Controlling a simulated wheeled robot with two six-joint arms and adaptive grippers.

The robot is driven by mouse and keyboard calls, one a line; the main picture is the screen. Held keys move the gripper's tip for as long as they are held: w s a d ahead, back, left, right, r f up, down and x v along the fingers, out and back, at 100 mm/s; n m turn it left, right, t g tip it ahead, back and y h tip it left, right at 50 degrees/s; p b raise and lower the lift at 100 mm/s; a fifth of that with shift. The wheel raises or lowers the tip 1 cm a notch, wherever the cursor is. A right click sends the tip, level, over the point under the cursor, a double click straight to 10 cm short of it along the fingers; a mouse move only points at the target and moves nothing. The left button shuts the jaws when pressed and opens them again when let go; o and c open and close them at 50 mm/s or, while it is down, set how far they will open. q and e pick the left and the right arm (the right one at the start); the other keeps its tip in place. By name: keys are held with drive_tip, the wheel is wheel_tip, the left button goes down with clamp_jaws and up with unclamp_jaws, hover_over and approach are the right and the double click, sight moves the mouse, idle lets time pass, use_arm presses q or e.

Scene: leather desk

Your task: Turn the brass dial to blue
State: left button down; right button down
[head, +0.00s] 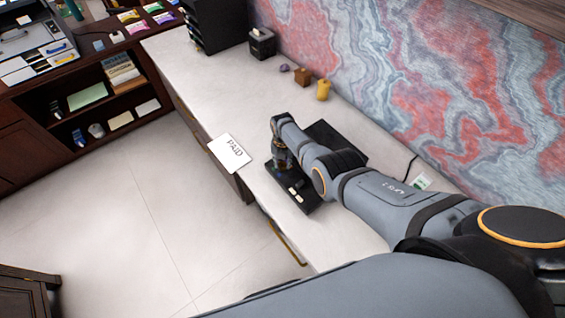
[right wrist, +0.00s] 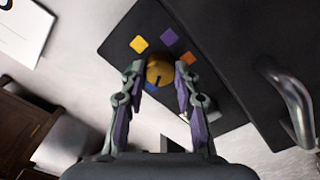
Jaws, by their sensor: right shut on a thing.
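The brass dial (right wrist: 159,70) sits on a black panel (right wrist: 115,48), between the fingers of my right gripper (right wrist: 158,72) in the right wrist view. The gripper is shut on the dial. A dark pointer line on the dial runs toward the lower left, close to a blue patch (right wrist: 150,87) that the dial and finger partly hide. A yellow patch (right wrist: 139,43), a purple patch (right wrist: 169,37) and an orange patch (right wrist: 188,57) lie around the dial. In the head view, my right gripper (head: 281,160) stands over the panel (head: 323,133) and hides the dial. My left gripper is out of view.
A white PAID card (head: 229,153) lies at the counter edge, left of the panel. A curved metal handle (right wrist: 290,100) shows close by in the right wrist view.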

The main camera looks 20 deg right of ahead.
sight(282, 165)
drive_tip(key=shift+w+r, duration=0.1)
drive_tip(key=c, duration=1)
unclamp_jaws()
wheel_tip(282, 165, up, 12)
drive_tip(key=shift+f, duration=0.1)
